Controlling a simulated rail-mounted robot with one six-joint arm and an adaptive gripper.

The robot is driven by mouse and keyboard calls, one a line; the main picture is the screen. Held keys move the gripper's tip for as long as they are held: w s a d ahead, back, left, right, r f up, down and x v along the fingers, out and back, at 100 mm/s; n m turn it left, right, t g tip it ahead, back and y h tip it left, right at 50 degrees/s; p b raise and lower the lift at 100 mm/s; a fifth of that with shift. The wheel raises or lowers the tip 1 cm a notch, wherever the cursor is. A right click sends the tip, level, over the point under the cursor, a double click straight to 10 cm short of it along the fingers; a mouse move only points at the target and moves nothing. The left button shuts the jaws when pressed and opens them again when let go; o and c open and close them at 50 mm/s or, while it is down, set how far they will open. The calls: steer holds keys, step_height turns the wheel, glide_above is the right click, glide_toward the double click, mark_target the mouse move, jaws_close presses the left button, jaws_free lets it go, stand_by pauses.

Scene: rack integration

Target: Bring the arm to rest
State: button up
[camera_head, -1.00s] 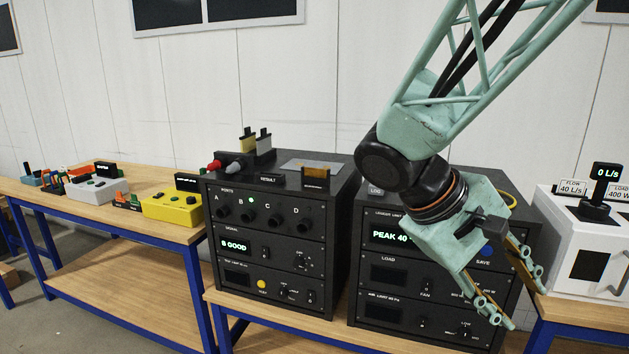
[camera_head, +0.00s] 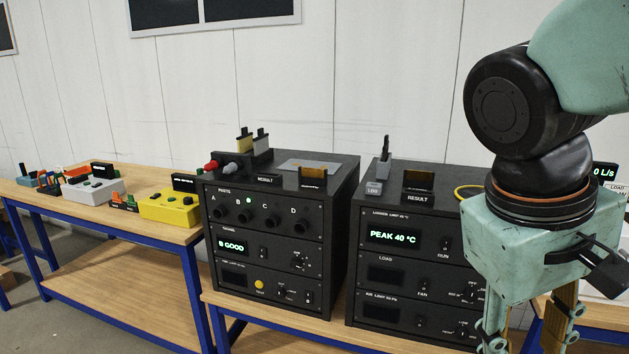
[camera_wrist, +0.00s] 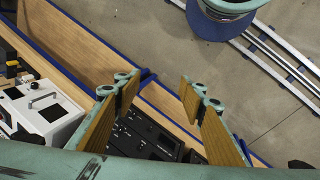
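My gripper (camera_head: 532,335) hangs at the right of the head view, pointing down in front of the bench, with its lower end cut by the frame edge. In the wrist view its two wood-coloured fingers (camera_wrist: 158,98) stand apart with nothing between them. The black instrument rack reading "PEAK 40 °C" (camera_head: 395,237) is left of and behind the gripper. My wrist hides part of its right side.
A second black rack reading "B GOOD" (camera_head: 265,245) stands further left. A yellow box (camera_head: 170,207) is on the left bench. In the wrist view a white machine (camera_wrist: 42,108) sits at the left, beside the wooden bench edge (camera_wrist: 95,50). Floor rails (camera_wrist: 270,45) run at the upper right.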

steer(key=s+a+r+m+t+y, duration=0.1)
steer(key=s+a+r+t+y, duration=0.1)
steer(key=s+a, duration=0.3)
steer(key=shift+a+r+t+y, duration=0.35)
steer(key=shift+a+t+y, duration=0.25)
steer(key=shift+a+y, duration=0.25)
stand_by(1.1)
